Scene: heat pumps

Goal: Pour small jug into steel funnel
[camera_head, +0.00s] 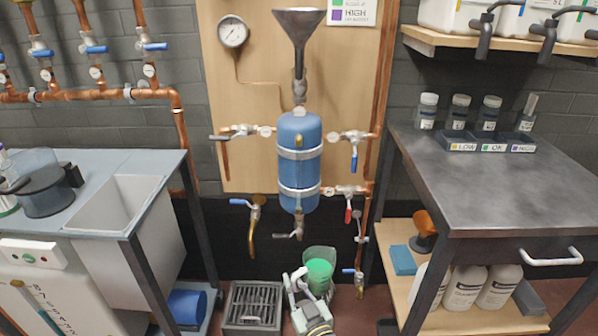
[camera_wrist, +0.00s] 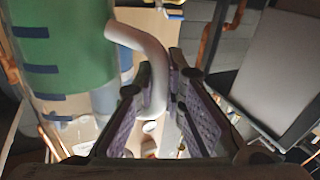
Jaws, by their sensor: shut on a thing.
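The small jug (camera_head: 319,258) is clear, with green liquid in it, and shows low in the head view near the floor. In the wrist view its green side with blue marks (camera_wrist: 65,50) fills the upper left. Its white curved handle (camera_wrist: 152,62) runs down between the purple pads of my gripper (camera_wrist: 160,115). My gripper (camera_head: 302,292) is shut on the handle, left of the jug in the head view. The steel funnel (camera_head: 300,22) stands upright on top of the blue tank (camera_head: 299,150), well above the jug.
Valves with lever handles (camera_head: 354,150) stick out on both sides of the tank. A drain grate (camera_head: 253,305) lies on the floor to the left. A sink bench (camera_head: 115,205) stands left and a dark metal workbench (camera_head: 480,190) right. A pressure gauge (camera_head: 232,32) hangs beside the funnel.

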